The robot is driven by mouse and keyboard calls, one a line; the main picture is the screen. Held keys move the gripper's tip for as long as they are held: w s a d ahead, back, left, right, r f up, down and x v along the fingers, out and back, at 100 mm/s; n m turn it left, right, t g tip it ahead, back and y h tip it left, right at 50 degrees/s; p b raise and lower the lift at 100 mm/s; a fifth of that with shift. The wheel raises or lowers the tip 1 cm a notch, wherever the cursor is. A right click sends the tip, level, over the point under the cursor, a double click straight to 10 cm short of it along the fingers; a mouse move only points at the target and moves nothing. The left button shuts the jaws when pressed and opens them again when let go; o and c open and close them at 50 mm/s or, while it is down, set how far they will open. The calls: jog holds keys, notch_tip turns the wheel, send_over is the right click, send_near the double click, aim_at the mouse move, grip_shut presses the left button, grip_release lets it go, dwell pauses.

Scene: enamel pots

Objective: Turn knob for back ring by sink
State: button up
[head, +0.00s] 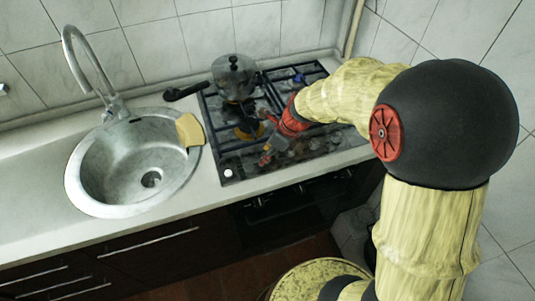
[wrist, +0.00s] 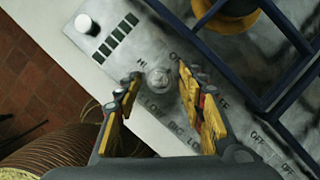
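The gas hob (head: 232,160) has a steel top and dark pan grates, to the right of the sink. A silver round knob (wrist: 157,80) with markings around it shows in the wrist view. My gripper (wrist: 157,82) is open, with one yellow-and-dark finger on each side of this knob; I cannot tell whether they touch it. In the head view my gripper (head: 266,156) is low over the hob's front part. Which ring this knob serves I cannot tell.
A white round button (head: 227,173) sits at the hob's front left corner and shows in the wrist view (wrist: 85,23). The round sink (head: 88,190) has a yellow sponge (head: 190,130) on its rim. A grate bar (wrist: 290,32) runs close to the gripper.

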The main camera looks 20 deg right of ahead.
jog(key=c, duration=1)
jog(key=shift+o, duration=0.2)
